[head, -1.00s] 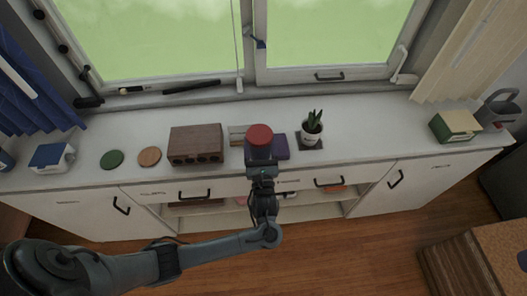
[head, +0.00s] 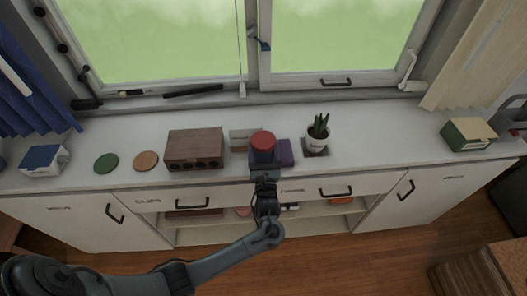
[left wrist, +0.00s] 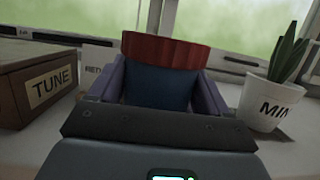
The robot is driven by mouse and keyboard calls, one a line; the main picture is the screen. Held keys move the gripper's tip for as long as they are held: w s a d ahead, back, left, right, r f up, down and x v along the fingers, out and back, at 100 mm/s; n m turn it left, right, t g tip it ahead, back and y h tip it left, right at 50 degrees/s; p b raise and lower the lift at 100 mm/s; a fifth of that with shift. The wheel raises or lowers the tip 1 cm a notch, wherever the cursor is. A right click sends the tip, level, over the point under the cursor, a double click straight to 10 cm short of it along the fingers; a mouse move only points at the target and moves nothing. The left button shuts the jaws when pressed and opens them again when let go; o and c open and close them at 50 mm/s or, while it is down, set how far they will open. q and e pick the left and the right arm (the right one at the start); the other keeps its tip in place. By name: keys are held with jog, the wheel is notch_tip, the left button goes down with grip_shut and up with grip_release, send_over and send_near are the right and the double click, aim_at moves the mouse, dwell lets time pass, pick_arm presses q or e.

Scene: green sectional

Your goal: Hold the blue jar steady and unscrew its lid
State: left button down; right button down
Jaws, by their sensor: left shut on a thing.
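The blue jar (left wrist: 157,86) with its ribbed red lid (left wrist: 163,50) stands upright near the front edge of the white counter. In the head view the red lid (head: 263,141) shows from above and hides most of the jar. My left gripper (head: 263,160) reaches the jar from the front and is shut on its body. In the left wrist view its fingers (left wrist: 157,100) press on both sides of the jar, below the lid. The lid sits on the jar. My right gripper is not in view.
A brown wooden box (head: 195,149) stands left of the jar, a potted plant (head: 318,138) right. Green and orange coasters (head: 107,163) lie further left. A window (head: 335,45) rises behind.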

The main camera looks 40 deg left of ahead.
pick_arm(q)
jog(key=shift+r, duration=0.1)
grip_release()
jog(key=v, duration=1.2)
